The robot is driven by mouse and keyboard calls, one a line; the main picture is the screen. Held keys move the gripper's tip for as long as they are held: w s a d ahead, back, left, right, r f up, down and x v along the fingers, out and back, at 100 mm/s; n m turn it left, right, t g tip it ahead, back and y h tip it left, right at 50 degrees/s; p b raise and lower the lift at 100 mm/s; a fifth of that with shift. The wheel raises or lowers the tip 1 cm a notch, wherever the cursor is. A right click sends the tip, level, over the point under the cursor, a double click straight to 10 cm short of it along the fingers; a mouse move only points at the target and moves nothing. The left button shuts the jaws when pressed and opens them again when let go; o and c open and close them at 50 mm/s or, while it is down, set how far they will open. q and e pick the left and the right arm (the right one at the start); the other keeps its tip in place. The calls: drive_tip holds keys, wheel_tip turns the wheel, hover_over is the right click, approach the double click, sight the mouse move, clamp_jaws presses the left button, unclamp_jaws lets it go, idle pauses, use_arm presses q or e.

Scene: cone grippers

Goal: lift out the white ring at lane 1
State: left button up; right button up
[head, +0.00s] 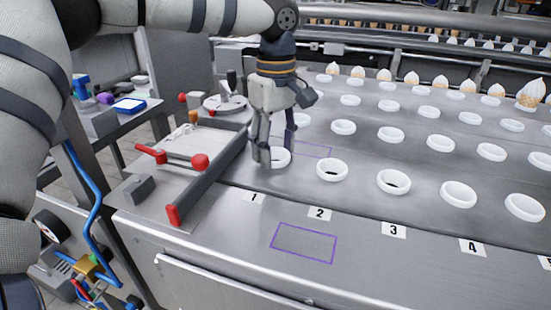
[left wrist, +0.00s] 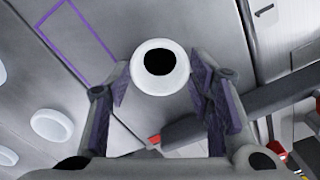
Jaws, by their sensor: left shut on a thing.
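The white ring at lane 1 (head: 285,159) is behind the "1" label (head: 254,198) on the steel deck, partly covered by a finger in the head view. In the left wrist view the ring (left wrist: 160,87) sits between the two fingers, its round hole dark. My left gripper (head: 268,155) points down over it and is shut on it, with purple-grey pads at either side in the wrist view. I cannot tell whether the ring is clear of its seat. My right gripper is not in view.
More white rings stand in rows to the right, such as the lane 2 ring (head: 332,170). A purple outline (head: 304,243) marks bare deck in front. A grey-railed tray (head: 190,150) with red knobs lies close on the left. Cones line the back.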

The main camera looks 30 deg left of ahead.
use_arm(q)
drive_tip(key=shift+r+p, duration=0.3)
drive_tip(key=shift+r, duration=2.05)
